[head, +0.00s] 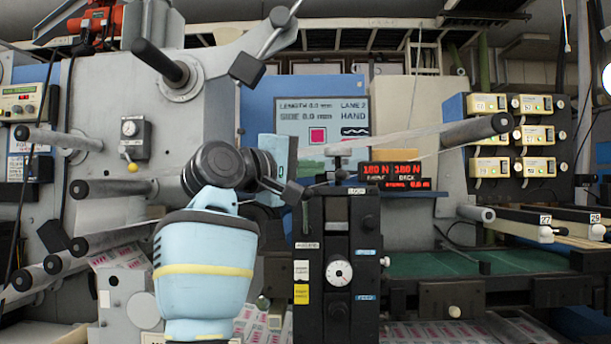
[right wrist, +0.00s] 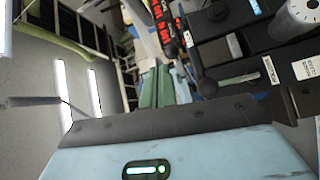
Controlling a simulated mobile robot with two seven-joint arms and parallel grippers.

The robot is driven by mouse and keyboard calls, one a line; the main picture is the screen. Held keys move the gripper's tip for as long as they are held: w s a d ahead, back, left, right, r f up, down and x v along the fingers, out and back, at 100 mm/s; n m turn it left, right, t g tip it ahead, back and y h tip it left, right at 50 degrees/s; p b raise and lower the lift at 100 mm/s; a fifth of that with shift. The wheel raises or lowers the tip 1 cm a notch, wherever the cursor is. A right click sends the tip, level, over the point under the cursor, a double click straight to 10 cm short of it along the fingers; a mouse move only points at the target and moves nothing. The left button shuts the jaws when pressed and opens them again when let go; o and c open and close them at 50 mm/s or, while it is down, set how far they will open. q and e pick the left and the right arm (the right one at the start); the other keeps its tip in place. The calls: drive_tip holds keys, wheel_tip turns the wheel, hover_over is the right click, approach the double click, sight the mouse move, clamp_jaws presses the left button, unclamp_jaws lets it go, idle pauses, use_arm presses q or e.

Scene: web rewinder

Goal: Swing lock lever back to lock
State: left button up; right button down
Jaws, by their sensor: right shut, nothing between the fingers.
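In the head view a short grey bar (head: 319,187) at the box's upper left appears to be the same lever, partly crowded by my gripper. The black box carries a LOCK label (head: 357,190) on top and an UNLOCKED label (head: 307,245) at its left. My right gripper (head: 291,193) is shut and empty, close to the left of the lever. I cannot tell whether they touch. My left gripper is out of view.
A white dial (head: 339,270) sits on the box's front. Red number displays (head: 392,176) stand behind it. A long roller (head: 477,130) juts out above to the right. Grey rollers (head: 100,190) crowd the left. A green bed (head: 500,262) spreads to the right.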

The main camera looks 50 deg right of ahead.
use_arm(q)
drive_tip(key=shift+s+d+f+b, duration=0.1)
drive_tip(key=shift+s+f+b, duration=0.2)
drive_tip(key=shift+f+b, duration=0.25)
use_arm(e)
drive_tip(key=s+a, duration=0.3)
drive_tip(key=shift+a+f, duration=0.25)
drive_tip(key=shift+f, duration=0.05)
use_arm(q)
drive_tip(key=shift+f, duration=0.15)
use_arm(e)
drive_tip(key=shift+f, duration=0.1)
